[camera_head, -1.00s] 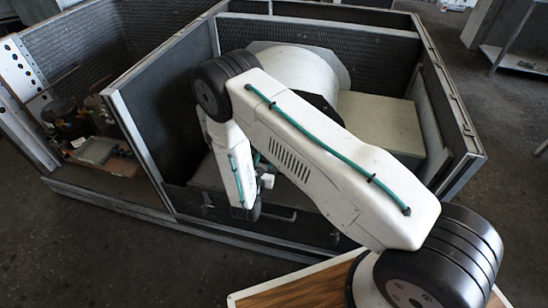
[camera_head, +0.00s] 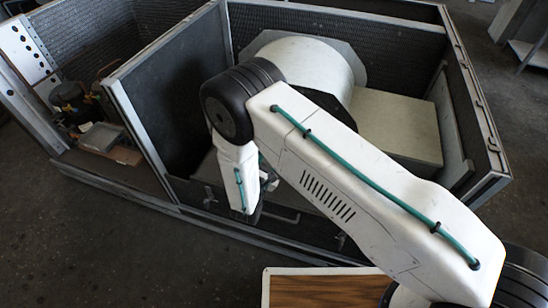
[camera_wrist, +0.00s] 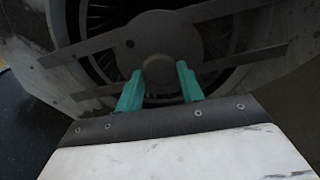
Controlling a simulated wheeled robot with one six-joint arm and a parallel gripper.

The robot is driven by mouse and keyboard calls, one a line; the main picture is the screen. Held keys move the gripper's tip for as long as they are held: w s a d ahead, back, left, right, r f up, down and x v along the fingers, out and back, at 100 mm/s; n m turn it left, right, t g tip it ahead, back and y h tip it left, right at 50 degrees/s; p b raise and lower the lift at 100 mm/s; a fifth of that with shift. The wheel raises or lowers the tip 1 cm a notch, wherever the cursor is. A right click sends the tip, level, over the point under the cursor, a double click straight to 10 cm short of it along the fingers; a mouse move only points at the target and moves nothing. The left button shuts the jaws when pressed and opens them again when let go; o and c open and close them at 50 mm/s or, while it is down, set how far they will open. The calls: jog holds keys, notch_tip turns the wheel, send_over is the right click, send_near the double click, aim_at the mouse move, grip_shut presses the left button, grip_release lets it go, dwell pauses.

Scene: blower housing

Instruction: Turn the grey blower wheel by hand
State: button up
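The white blower housing (camera_head: 312,60) stands inside the open dark cabinet. In the wrist view, the housing's face (camera_wrist: 292,50) surrounds a round dark opening. The finned blower wheel (camera_wrist: 105,18) shows in this opening, behind flat grey bars (camera_wrist: 215,12) and a round grey centre plate (camera_wrist: 158,38).
The cabinet's metal front frame (camera_head: 265,231) and dark divider panel (camera_head: 165,95) stand close around my arm. A pale box-shaped duct (camera_head: 395,125) joins the housing at the right. Small machine parts (camera_head: 75,105) sit in the left bay. Open floor lies at the front left.

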jog(key=o, duration=0.4)
jog(key=shift+v, duration=3.9)
jog(key=s+d+r+m+g+h, duration=0.4)
jog(key=d+r+m+g, duration=0.2)
jog(key=d+r+g, duration=0.3)
jog(key=s+d+r+m+g+h, duration=0.4)
jog(key=d+r+m+g, duration=0.2)
jog(key=d+r, duration=0.4)
jog(key=s+d+r+m+y, duration=0.4)
jog(key=s+r+m, duration=0.1)
jog(key=r, duration=0.3)
jog(key=s+d+r+m+y, duration=0.4)
jog(key=s+r+m+y, duration=0.1)
jog(key=r, duration=0.3)
jog(key=s+d+r+m+y, duration=0.4)
jog(key=s+r+m, duration=0.1)
jog(key=s+r, duration=0.2)
jog(key=shift+s+d+r+m+g+y, duration=0.1)
jog(key=shift+d+r+m+g+y, duration=0.1)
jog(key=shift+r, duration=0.1)
jog(key=shift+s+d+r+m+g+y, duration=0.1)
jog(key=shift+s+r+g, duration=0.1)
jog(key=shift+r, duration=0.1)
